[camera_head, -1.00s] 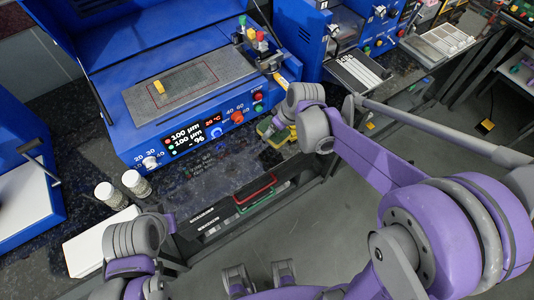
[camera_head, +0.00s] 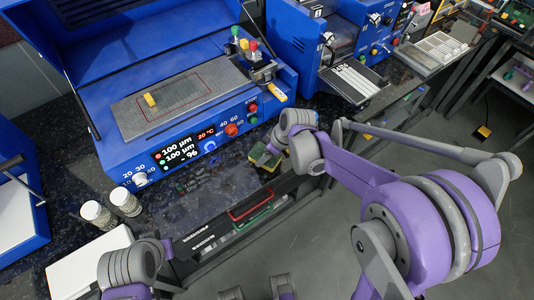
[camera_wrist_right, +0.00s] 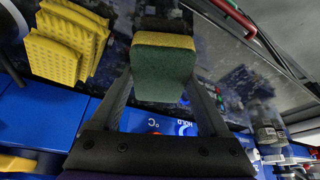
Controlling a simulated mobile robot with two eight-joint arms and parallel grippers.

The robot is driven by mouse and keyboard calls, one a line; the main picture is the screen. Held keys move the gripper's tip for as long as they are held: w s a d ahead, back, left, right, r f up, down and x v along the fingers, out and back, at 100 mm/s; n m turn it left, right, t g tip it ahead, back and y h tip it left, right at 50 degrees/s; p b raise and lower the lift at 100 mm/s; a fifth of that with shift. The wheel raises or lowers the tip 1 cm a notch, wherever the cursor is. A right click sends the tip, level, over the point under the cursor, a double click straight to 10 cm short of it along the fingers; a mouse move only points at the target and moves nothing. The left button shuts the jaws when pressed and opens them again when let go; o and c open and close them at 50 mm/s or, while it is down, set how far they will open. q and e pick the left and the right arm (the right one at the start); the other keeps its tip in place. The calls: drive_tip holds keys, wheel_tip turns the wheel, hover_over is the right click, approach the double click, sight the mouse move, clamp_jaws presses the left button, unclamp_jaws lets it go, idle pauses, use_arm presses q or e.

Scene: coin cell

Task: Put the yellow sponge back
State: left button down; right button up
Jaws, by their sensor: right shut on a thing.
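My right gripper (camera_wrist_right: 165,82) is shut on a sponge (camera_wrist_right: 163,72) with a green face and a yellow layer, seen between the two fingers in the right wrist view. In the head view the sponge (camera_head: 259,157) shows small and partly hidden at my right gripper (camera_head: 272,150), over the dark bench in front of the blue coater. Yellow bumpy slabs (camera_wrist_right: 60,55) stand close together to the left of the gripper in the right wrist view. My left arm shows at the lower left of the head view, but its fingers are not visible.
The blue coater (camera_head: 150,172) stands behind, with a yellow block (camera_head: 151,100) on its grey plate. Two jars (camera_head: 98,214) and a white box (camera_head: 85,265) are at the left. A red-handled dark case (camera_head: 205,240) lies along the front bench edge.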

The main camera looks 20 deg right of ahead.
drive_tip(key=shift+f, duration=0.2)
drive_tip(key=o, duration=1.2)
drive_tip(key=shift+c, duration=0.2)
drive_tip(key=shift+r, duration=0.1)
drive_tip(key=shift+r, duration=0.3)
drive_tip(key=p+v, duration=0.1)
drive_tip(key=v, duration=1)
drive_tip(key=s+f+m+t+h, duration=0.1)
drive_tip(key=s+m, duration=0.3)
drive_tip(key=s, duration=0.5)
drive_tip(key=s+d+f+m+h, duration=0.1)
drive_tip(key=s+m, duration=0.3)
drive_tip(key=s, duration=0.5)
drive_tip(key=shift+d+f+m+t+h, duration=0.3)
drive_tip(key=shift+f+t+h, duration=0.15)
drive_tip(key=shift+f, duration=0.35)
